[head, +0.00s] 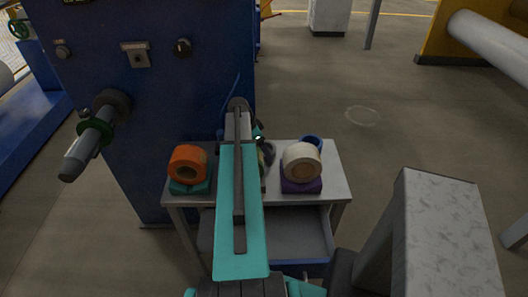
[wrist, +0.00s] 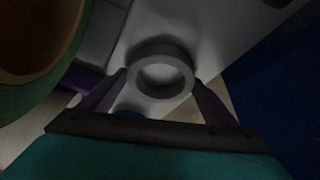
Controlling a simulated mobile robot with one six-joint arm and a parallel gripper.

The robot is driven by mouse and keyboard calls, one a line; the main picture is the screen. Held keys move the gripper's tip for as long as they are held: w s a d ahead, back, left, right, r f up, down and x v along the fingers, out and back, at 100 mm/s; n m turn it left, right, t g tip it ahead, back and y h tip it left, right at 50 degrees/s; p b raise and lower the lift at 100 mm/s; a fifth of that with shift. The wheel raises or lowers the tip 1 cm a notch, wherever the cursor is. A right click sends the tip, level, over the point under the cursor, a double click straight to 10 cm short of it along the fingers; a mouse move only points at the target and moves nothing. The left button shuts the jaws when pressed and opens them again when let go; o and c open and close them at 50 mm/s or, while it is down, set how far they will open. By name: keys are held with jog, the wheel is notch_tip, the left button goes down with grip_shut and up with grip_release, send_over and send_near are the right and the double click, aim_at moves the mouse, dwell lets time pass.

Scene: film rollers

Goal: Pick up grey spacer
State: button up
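The grey spacer (wrist: 160,92) is a thick ring in the middle of the wrist view, above a pale table top. My gripper (wrist: 160,77) has one dark finger on each side of it, with the tips at the ring's outer edges. I cannot tell whether the fingers press on it or stand just clear. In the head view my arm hides most of the gripper. A dark grey round shape (head: 269,152) just right of my arm may be the spacer.
The small metal table (head: 334,170) holds an orange roll (head: 187,166) on a green block, a cream roll (head: 302,163) on a purple block and a blue ring (head: 313,141) behind. A blue machine (head: 150,85) stands close behind left.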

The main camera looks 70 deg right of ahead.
jog(key=c, duration=0.7)
jog(key=shift+r, duration=0.2)
jog(key=shift+r+b, duration=1.45)
jog(key=shift+r, duration=3.35)
